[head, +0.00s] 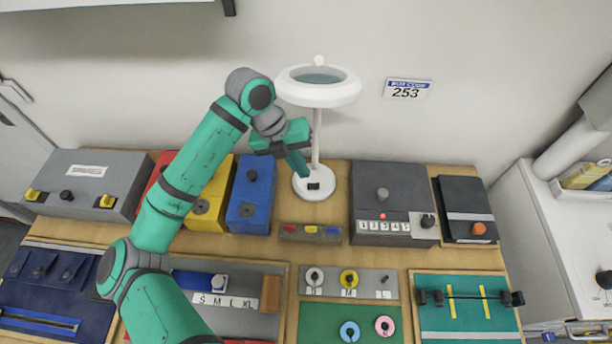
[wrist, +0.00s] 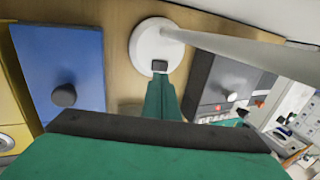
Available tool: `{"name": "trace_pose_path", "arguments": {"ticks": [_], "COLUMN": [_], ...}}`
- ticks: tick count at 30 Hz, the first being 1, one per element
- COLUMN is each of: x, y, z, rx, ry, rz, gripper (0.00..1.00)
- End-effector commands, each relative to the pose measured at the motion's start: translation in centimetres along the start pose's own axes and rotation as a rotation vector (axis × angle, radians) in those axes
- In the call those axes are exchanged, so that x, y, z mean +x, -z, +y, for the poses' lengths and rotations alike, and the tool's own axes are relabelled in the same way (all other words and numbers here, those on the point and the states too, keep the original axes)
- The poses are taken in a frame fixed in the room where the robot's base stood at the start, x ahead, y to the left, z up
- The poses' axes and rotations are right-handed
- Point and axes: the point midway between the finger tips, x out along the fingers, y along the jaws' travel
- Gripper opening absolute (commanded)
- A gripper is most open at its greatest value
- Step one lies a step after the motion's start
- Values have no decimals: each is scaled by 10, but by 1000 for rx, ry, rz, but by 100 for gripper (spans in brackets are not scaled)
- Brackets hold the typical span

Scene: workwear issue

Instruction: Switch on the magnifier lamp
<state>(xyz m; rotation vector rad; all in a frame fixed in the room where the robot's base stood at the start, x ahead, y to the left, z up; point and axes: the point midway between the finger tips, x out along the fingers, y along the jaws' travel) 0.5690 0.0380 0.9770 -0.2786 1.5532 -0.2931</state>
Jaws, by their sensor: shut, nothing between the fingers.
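The white magnifier lamp (head: 317,92) stands upright at the back of the bench, with a ring head, a thin post and a round base (head: 301,188). A small dark switch (head: 314,185) sits on the front of the base. My gripper (head: 302,172) is shut and empty, pointing down beside the post, with its tips just above the base near the switch. In the wrist view the fingertips (wrist: 162,80) reach the lower edge of the switch (wrist: 159,66); I cannot tell whether they touch it. The lamp's head is out of that view.
A blue box (head: 251,195) stands left of the lamp and a dark grey box with numbered buttons (head: 394,203) stands right of it. A low block with coloured buttons (head: 311,232) lies in front. The wall (head: 450,60) is close behind.

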Motion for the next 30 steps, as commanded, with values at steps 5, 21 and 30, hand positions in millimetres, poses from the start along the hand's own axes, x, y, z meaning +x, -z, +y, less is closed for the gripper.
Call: {"name": "trace_pose_path", "arguments": {"ticks": [5,21,30], "x": [-38,-85,-84], "y": [-1,0,0], "z": [-2,-3,-3], "rx": [5,7,7], "ry": [1,3,3], "rz": [-2,1,1], "gripper": [0,0,0]}}
